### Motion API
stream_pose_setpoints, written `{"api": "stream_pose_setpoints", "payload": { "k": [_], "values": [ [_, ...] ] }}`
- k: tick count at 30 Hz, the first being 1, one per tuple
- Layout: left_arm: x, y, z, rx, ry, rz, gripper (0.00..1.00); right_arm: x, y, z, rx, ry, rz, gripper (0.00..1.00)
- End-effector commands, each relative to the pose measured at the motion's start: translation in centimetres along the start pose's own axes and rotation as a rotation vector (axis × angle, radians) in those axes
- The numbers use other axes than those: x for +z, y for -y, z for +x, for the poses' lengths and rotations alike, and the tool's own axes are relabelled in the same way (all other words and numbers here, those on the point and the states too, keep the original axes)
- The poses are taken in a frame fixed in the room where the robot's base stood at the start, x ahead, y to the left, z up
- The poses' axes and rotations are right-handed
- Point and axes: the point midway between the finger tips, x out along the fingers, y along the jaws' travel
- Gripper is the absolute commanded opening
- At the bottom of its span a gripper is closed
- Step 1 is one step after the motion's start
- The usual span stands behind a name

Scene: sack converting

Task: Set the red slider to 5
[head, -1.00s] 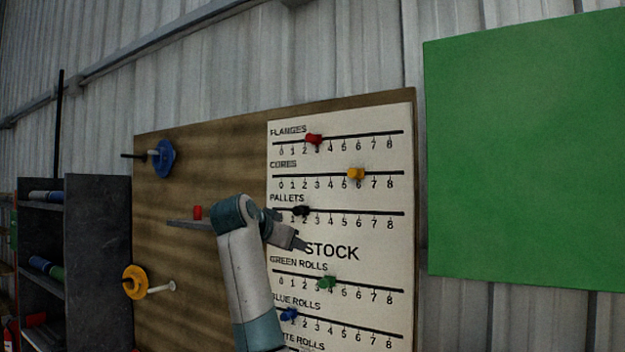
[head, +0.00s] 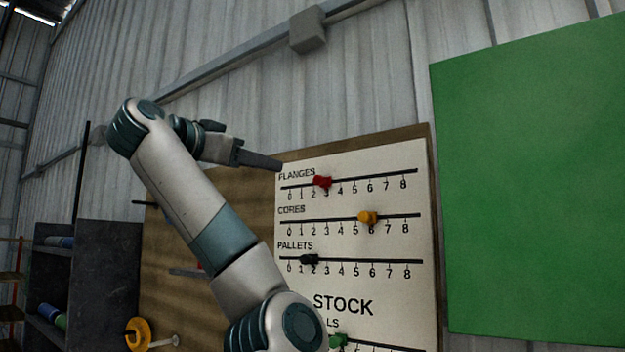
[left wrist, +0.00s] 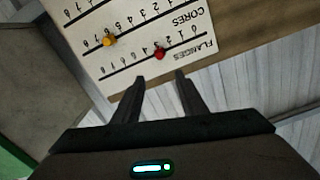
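The red slider (head: 322,182) sits on the top scale, marked FLANGES, at about 3. The white stock board (head: 350,280) carries this scale, numbered 0 to 8. My left gripper (head: 272,162) is up and to the left of the red slider, near the board's top left corner, with no contact seen. In the left wrist view the board appears upside down; the red slider (left wrist: 159,53) lies just beyond the left fingertips (left wrist: 160,78), which are apart with nothing between them. My right gripper is not in view.
Below the red slider are a yellow slider (head: 367,217) at about 6 on CORES, a black slider (head: 309,260) near 2 on PALLETS, and a green slider (head: 338,341). A green panel (head: 530,180) hangs at the right. Dark shelving (head: 105,285) stands at the left.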

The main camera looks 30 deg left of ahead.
Motion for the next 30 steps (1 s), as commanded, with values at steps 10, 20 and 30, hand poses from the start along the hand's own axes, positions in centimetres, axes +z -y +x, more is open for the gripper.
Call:
{"api": "stream_pose_setpoints", "payload": {
  "k": [10, 20, 30],
  "values": [
    [-0.1, 0.0, 0.8, 0.0, 0.002, 0.0, 0.38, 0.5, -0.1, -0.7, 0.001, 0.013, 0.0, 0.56],
    [-0.3, 0.0, 4.7, 0.003, 0.003, -0.001, 0.38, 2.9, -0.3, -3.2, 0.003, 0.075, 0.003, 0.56],
    [-0.4, 0.0, 10.9, 0.004, 0.003, -0.001, 0.38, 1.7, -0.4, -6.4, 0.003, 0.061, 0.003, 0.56]
  ]
}}
